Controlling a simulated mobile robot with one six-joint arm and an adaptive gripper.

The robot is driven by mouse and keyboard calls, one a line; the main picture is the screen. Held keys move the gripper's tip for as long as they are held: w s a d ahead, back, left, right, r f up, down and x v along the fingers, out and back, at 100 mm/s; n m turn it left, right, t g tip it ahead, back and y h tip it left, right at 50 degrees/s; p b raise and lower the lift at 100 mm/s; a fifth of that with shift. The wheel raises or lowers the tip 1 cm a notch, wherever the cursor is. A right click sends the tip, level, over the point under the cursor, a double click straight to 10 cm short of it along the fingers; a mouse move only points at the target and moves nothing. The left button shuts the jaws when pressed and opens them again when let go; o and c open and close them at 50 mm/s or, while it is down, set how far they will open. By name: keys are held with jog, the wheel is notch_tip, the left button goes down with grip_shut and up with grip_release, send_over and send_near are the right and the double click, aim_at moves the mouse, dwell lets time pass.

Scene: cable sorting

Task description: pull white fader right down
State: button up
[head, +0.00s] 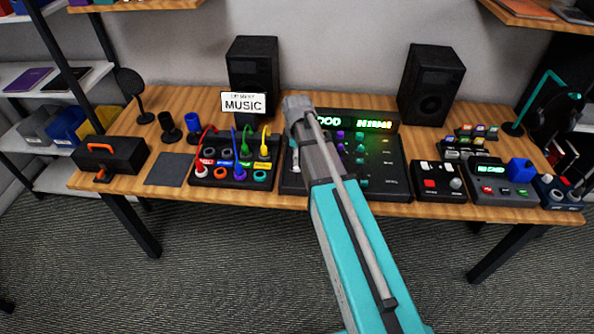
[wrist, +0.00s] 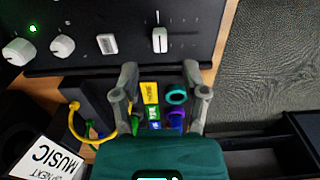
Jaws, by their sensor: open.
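The white fader (wrist: 160,39) is an upright white cap in a slot on a black console (wrist: 215,20) in the wrist view. In the head view a white control, likely this fader (head: 296,167), shows at the front left of the central console (head: 395,150). My gripper (wrist: 160,80) is open and empty, its two grey fingers spread to either side of the fader's line and apart from it. In the head view my arm covers part of the console, and I cannot make out the fingers there.
A patch box (head: 235,173) with coloured cables and sockets stands left of the console. In the wrist view a white button (wrist: 107,43) and white knobs (wrist: 61,46) line up beside the fader. A MUSIC sign (head: 244,104) and a speaker (head: 432,85) stand behind.

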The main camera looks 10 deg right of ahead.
aim_at(297, 167)
jog(key=shift+f+b, duration=2.45)
jog(key=shift+f, duration=0.3)
